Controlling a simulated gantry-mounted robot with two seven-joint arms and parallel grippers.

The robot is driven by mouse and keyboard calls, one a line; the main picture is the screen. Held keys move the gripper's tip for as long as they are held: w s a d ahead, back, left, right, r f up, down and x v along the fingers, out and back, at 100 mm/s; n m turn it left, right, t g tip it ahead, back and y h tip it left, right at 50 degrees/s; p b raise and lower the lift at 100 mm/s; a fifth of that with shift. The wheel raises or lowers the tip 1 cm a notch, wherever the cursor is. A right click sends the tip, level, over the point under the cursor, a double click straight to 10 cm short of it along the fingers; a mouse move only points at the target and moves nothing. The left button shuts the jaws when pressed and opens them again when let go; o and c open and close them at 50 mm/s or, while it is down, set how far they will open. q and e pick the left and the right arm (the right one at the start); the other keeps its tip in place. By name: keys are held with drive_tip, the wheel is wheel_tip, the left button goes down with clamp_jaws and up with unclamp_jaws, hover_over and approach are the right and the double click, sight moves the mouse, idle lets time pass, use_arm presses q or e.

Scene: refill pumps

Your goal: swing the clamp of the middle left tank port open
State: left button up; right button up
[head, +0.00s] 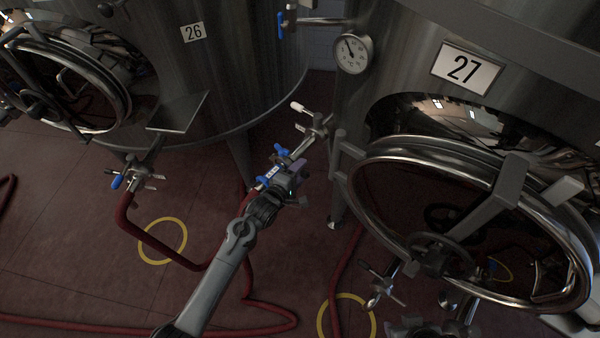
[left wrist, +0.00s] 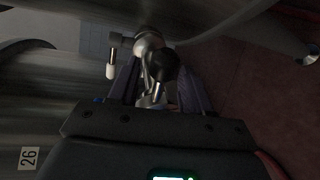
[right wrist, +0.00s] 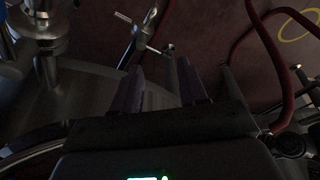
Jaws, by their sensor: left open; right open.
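A steel tank port with a clamp (head: 316,128) sticks out low on the left side of tank 27, with a white-tipped handle and blue-handled valves (head: 281,152) beside it. My left gripper (head: 293,178) is at this fitting and partly hides it. In the left wrist view the open left gripper (left wrist: 157,92) has its fingers on either side of a dark round knob (left wrist: 165,65) and steel clamp parts; I cannot tell whether they touch. The white-tipped handle (left wrist: 111,70) lies left of the fingers. My right gripper (right wrist: 162,85) is open and empty, pointing toward the floor.
Tank 27 (head: 400,80) has a large round open manway rim (head: 400,145) at right. Tank 26 (head: 240,60) stands at left with another hose-fitted port (head: 135,178). Red hoses (head: 205,266) and yellow rings (head: 162,240) lie on the dark red floor.

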use_arm(q)
drive_tip(key=shift+w+d, duration=0.15)
drive_tip(key=shift+w, duration=0.05)
drive_tip(key=shift+c, duration=0.5)
clamp_jaws()
